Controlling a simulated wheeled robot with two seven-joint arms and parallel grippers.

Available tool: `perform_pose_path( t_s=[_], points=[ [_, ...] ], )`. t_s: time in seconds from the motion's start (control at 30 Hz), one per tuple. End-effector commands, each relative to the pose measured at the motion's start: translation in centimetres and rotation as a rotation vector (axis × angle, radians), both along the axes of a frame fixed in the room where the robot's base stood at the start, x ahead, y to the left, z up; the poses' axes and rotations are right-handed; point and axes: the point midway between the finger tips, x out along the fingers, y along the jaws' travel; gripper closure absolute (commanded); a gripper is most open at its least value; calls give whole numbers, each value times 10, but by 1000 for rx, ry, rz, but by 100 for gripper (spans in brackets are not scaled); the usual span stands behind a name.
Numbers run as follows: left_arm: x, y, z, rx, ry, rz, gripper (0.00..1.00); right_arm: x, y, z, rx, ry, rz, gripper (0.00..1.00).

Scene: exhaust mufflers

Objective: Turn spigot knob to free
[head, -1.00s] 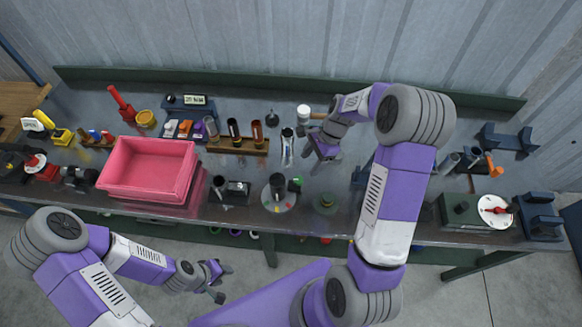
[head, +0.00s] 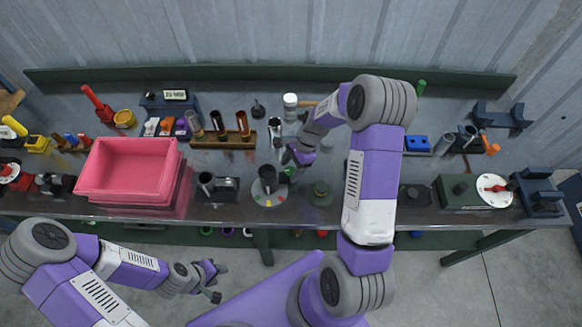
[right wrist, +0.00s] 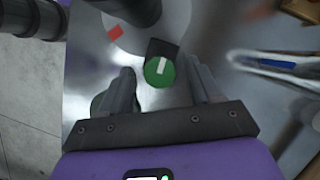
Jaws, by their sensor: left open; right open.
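A green knob with a white bar mark (right wrist: 160,71) sits on a dark block at the edge of a round grey plate (right wrist: 175,20). In the head view the round plate (head: 268,200) carries a dark upright cylinder, and the green knob (head: 287,174) shows at its right side, partly under my gripper. My right gripper (right wrist: 163,82) is open, with one finger on each side of the knob in the picture; I cannot tell whether they touch it. It also shows in the head view (head: 290,158). My left gripper (head: 212,283) is open and empty, off the bench front.
A pink bin (head: 128,168) stands on the left of the bench. A wooden rack with several tubes (head: 222,142) is behind the plate. A dark green round base (head: 320,193) is close right of the plate. A box with a white dial (head: 494,190) stands far right.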

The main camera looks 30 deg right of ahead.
Motion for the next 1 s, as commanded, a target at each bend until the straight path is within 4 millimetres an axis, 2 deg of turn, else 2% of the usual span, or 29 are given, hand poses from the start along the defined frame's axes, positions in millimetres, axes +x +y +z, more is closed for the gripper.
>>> perform_pose_path(
  t_s=[0.27,0.37,0.6,0.67,1.0],
  points=[
    [0,0,0,0,0,0,57,0,1,-3,0,0,0,37],
    [0,0,0,0,0,0,57,0,1,-2,0,0,0,49],
    [0,0,0,0,0,0,57,0,1,-2,0,0,0,86],
    [0,0,0,0,0,0,57,0,1,-2,0,0,0,93],
    [0,0,1,0,0,0,57,0,1,-2,0,1,59,93]
  ],
)
